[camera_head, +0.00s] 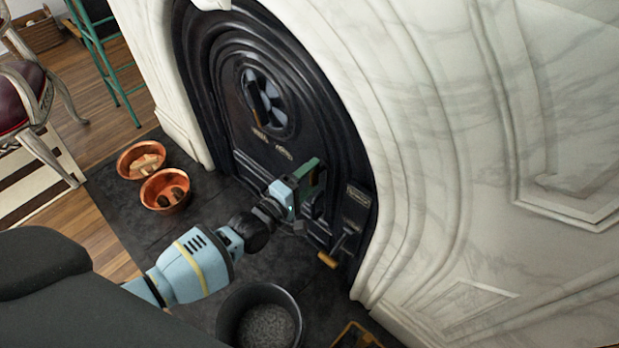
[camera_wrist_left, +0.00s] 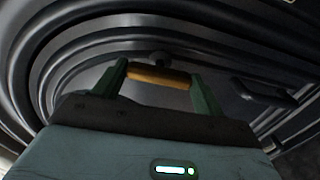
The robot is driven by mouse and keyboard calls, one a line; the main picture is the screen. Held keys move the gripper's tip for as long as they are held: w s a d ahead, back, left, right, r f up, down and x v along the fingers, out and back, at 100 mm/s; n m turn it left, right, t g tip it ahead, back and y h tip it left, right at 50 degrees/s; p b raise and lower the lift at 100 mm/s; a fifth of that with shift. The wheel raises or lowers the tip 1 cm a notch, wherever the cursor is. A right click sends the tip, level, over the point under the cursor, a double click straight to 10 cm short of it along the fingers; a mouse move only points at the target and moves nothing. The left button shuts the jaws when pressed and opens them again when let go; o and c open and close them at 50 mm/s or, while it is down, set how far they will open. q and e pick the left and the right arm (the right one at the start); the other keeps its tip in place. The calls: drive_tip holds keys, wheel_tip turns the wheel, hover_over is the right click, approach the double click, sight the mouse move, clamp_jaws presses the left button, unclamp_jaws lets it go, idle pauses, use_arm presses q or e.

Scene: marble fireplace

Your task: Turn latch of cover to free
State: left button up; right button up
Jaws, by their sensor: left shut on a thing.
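The black arched fireplace cover (camera_head: 262,160) stands in the marble surround, with a round vent (camera_head: 265,100) and two small brass-coloured labels (camera_head: 259,134) whose words I cannot read. My left gripper (camera_head: 312,178) is at the cover's lower right. In the left wrist view its green fingers (camera_wrist_left: 160,84) are shut on the latch's tan bar-shaped handle (camera_wrist_left: 158,76), one finger at each end. A dark round mount shows behind the handle. In the head view the gripper hides this handle. My right gripper is in neither view.
Another tan-tipped handle (camera_head: 327,259) sticks out at the lower right, below a small plate (camera_head: 357,194). Two copper bowls (camera_head: 165,191) stand on the dark hearth at left. A black bucket (camera_head: 232,316) stands in front, below my left arm.

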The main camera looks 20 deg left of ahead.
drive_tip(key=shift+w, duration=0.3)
use_arm(q)
drive_tip(key=o, duration=1.1)
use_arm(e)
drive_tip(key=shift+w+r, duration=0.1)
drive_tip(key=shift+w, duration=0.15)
use_arm(q)
drive_tip(key=p+v, duration=0.2)
drive_tip(key=v, duration=0.5)
drive_tip(key=shift+s, duration=0.4)
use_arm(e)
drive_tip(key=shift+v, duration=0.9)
use_arm(q)
drive_tip(key=shift+a, duration=0.1)
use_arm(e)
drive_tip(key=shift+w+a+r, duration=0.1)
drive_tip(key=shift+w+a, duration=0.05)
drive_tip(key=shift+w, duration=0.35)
